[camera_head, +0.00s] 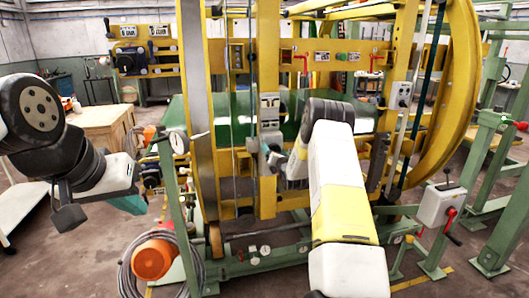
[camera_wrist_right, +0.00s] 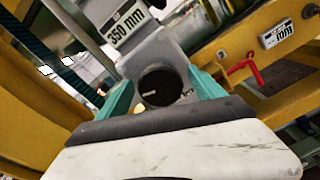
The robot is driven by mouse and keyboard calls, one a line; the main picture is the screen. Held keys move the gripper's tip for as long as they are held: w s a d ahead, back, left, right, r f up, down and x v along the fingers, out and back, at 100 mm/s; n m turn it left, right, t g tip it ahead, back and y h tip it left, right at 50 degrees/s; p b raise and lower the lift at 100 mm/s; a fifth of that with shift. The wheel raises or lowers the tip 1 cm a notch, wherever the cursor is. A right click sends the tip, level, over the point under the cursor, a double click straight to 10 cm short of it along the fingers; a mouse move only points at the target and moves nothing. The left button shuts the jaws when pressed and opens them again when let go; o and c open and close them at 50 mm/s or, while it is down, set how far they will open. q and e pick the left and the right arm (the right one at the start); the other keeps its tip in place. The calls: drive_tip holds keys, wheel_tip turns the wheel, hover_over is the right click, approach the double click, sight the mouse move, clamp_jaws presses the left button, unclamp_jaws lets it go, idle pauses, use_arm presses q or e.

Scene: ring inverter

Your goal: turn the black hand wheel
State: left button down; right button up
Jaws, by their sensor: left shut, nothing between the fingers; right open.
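A black round hand wheel (camera_wrist_right: 161,86) with a small white mark shows in the right wrist view, on a grey block under a "350 mm" label. My right gripper (camera_wrist_right: 165,78) is open, its teal fingers on either side of the wheel; I cannot tell if they touch it. In the head view my right gripper (camera_head: 281,160) is at the grey block (camera_head: 270,108) on the yellow frame, and its arm partly hides it. The wheel is not clear there. My left gripper (camera_head: 131,204) is shut and empty at the left, away from the block.
The yellow ring machine (camera_head: 268,212) fills the middle, with a green post (camera_head: 176,215) at its front left. A black mechanism (camera_head: 132,57) sits on its upper left beam. A red lever (camera_wrist_right: 246,70) is right of the wheel. A grey control box (camera_head: 440,205) stands at right.

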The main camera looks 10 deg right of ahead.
drive_tip(key=c, duration=1.4)
drive_tip(key=shift+m, duration=0.4)
